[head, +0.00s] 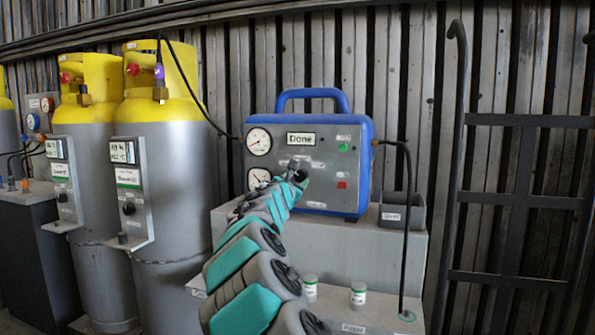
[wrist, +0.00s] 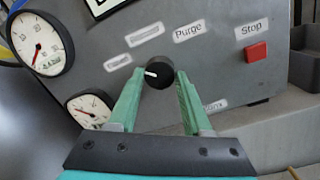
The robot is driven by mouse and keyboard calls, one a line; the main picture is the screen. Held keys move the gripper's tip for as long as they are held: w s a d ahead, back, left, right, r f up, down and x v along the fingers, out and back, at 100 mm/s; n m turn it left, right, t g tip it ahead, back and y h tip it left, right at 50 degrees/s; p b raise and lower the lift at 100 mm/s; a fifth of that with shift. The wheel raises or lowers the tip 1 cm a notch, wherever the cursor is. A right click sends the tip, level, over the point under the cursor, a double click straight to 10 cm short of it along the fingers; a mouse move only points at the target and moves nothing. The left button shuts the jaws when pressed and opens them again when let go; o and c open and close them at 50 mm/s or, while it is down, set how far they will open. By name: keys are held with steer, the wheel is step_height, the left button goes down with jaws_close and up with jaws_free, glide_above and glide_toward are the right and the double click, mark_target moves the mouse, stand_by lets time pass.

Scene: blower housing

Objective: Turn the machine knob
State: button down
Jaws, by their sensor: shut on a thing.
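The machine (head: 327,180) is a blue-cased box with a grey front panel and a blue top handle, standing on a grey block. Its black round knob (wrist: 158,75) sits mid-panel in the wrist view, with its white mark pointing left and slightly up. A "Purge" label is at its upper right; other labels around it are blurred. My gripper (wrist: 160,76) is shut on the knob, with one green finger on each side. In the head view my arm reaches up from below, and my gripper (head: 298,172) partly covers the knob area.
The panel has two gauges (head: 258,141), a display (head: 301,139) reading "Done", a green light (head: 343,147) and a red Stop button (wrist: 257,52). A hose (head: 408,200) hangs at the right. Yellow-topped cylinders (head: 160,120) stand left. Two small jars (head: 358,294) stand low in front.

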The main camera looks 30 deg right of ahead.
steer(key=shift+n+p, duration=0.7)
steer(key=shift+n, duration=0.3)
steer(key=shift+f, duration=0.1)
steer(key=shift+c, duration=1.7)
jaws_free()
steer(key=shift+s+a, duration=0.1)
steer(key=shift+a, duration=0.05)
steer(key=b+v, duration=0.1)
steer(key=v, duration=0.6)
steer(key=shift+s, duration=0.25)
steer(key=shift+a, duration=0.1)
